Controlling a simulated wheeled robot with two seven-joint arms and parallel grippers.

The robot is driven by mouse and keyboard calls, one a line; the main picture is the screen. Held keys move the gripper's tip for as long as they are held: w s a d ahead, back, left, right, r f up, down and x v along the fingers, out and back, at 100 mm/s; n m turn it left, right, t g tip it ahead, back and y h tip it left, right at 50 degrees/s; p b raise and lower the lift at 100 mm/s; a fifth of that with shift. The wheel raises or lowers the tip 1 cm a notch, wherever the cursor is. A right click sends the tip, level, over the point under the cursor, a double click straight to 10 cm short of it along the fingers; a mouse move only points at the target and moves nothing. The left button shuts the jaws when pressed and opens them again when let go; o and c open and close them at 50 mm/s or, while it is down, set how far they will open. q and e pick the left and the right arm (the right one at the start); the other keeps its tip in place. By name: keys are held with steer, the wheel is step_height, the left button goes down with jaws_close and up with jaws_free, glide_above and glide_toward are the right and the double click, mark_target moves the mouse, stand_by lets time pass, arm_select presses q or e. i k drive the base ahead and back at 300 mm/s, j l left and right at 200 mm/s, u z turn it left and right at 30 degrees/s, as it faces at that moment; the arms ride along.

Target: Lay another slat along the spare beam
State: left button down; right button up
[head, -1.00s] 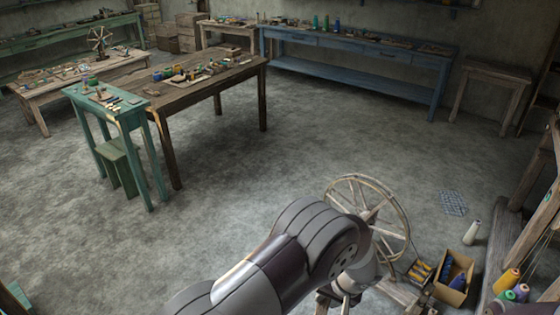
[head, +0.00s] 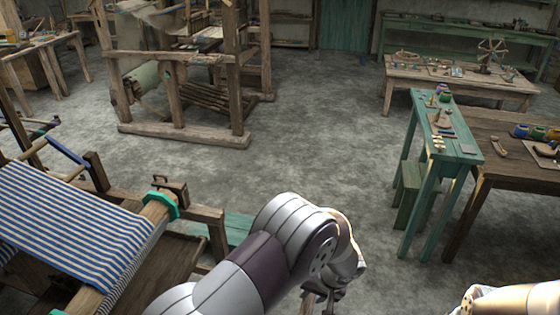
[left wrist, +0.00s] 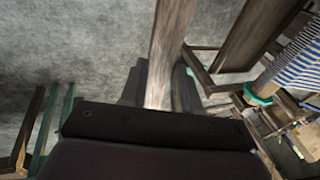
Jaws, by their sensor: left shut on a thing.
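A wooden slat (left wrist: 172,45) stands out from my left gripper (left wrist: 160,92) in the left wrist view, and the fingers are shut on it. In the head view my left gripper (head: 328,292) shows only partly at the bottom, below my forearm, and most of the slat is hidden there. The near loom has a beam wound with blue-and-white striped cloth (head: 75,225), with a teal collar (head: 160,205) at its end. I cannot tell which timber is the spare beam. My right gripper is out of view.
A second wooden loom (head: 185,100) stands farther back. A narrow green table (head: 445,145) with a green stool (head: 412,190) stands at right, beside a brown table (head: 500,165). The grey floor (head: 320,130) between the looms and tables is open.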

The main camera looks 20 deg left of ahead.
mark_target(86, 301)
steer(key=i+j+u, duration=0.15)
steer(key=i+u, duration=1.1)
steer(key=i+l+u, duration=0.25)
steer(key=u, duration=0.15)
steer(key=i+j+u, duration=0.1)
steer(key=i+u, duration=0.3)
